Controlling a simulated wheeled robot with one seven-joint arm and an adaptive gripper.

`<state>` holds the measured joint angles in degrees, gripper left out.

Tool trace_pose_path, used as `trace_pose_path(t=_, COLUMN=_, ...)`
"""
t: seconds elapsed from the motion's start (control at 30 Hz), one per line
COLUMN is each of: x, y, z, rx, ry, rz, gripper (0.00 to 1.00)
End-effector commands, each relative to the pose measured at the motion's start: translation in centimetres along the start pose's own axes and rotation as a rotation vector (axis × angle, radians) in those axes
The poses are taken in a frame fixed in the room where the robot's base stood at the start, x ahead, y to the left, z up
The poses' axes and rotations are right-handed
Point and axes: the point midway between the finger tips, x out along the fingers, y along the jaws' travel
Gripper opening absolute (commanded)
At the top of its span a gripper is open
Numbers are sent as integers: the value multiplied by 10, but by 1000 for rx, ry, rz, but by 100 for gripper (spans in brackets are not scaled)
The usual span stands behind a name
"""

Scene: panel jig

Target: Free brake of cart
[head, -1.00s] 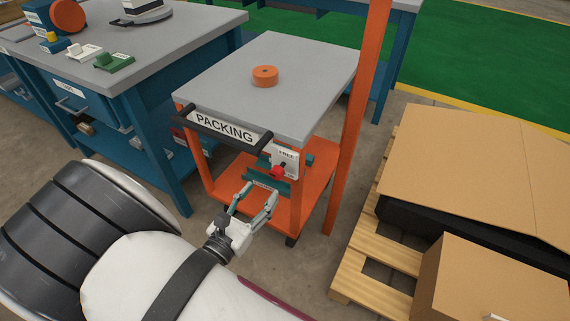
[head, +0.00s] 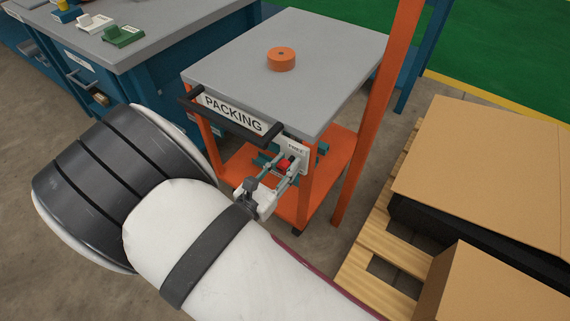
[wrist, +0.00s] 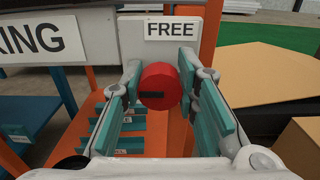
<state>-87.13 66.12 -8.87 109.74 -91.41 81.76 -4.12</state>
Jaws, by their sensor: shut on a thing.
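The cart (head: 330,153) has a grey top, orange frame and a black handle with a PACKING sign (head: 232,112). Below its front edge is a white brake plate (wrist: 135,40) marked FREE. A round red knob (wrist: 160,86) with a black mark sits in front of the plate; it also shows in the head view (head: 284,163). My gripper (wrist: 158,90) is around the knob, one finger on each side, and shut on it. The black mark lies about level. The lower part of the plate is hidden behind the knob and fingers.
An orange roll (head: 281,60) lies on the cart top. An orange post (head: 374,120) stands close to the cart's right. A wooden pallet (head: 372,255) with cardboard boxes (head: 480,165) is further right. A blue workbench (head: 160,75) stands at the left.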

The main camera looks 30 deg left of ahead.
Motion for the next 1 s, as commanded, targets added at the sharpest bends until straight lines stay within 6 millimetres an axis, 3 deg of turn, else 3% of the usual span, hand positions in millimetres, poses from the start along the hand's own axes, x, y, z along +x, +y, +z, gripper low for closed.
trace_pose_path(t=0.47, x=0, y=0, z=0, rx=68, ry=0, rz=-1, gripper=0)
trace_pose_path(t=1.0, x=0, y=-2, z=-3, rx=518, ry=1, rz=0, gripper=0)
